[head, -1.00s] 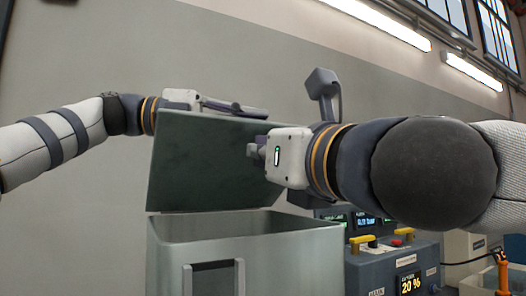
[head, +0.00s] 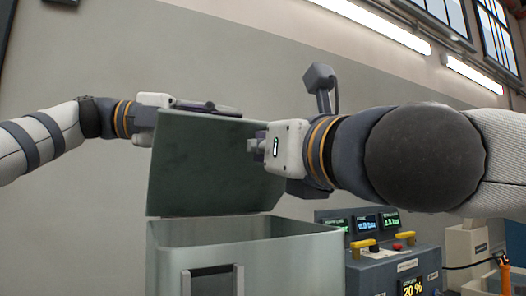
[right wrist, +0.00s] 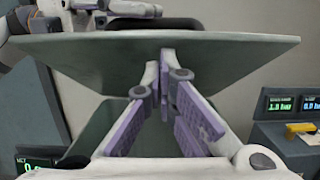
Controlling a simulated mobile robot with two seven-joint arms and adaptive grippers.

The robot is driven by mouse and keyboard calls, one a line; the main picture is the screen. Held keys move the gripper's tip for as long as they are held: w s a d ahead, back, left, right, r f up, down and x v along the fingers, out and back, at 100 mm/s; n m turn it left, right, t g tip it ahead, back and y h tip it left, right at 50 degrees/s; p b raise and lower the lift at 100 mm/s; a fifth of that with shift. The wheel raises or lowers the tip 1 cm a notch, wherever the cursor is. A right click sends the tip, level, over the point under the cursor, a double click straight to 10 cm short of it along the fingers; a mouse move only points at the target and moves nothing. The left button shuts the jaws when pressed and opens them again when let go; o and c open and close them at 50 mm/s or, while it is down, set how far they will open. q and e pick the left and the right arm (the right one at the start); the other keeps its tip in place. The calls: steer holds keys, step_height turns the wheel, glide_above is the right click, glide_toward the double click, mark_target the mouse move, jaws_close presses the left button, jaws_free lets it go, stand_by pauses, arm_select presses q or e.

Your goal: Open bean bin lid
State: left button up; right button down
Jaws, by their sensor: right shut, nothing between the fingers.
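The bean bin (head: 290,262) is a pale metal box with a dark front handle (head: 212,280). Its grey-green lid (head: 205,170) stands raised and steep above the opening, and the bin's mouth shows below it. In the right wrist view the lid (right wrist: 225,52) spans the upper part. My left gripper (head: 222,108) is at the lid's top edge, partly hidden behind it; whether its fingers are open or shut is unclear. My right gripper (head: 252,147) is on the near side of the lid, its fingers shut and empty, close to the lid's face; contact is unclear.
A control console (head: 385,262) with lit displays and yellow handles stands right of the bin. A cable and an orange item (head: 503,268) are at the far right.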

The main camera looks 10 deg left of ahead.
arm_select(q)
glide_above(172, 168)
steer(key=w, duration=0.1)
steer(key=shift+a+r, duration=0.1)
steer(key=shift+r, duration=0.1)
arm_select(e)
steer(key=shift+a, duration=0.25)
arm_select(q)
steer(key=shift+a, duration=0.2)
arm_select(e)
steer(key=shift+s+d, duration=0.15)
steer(key=v, duration=1.1)
steer(key=shift+s, duration=0.3)
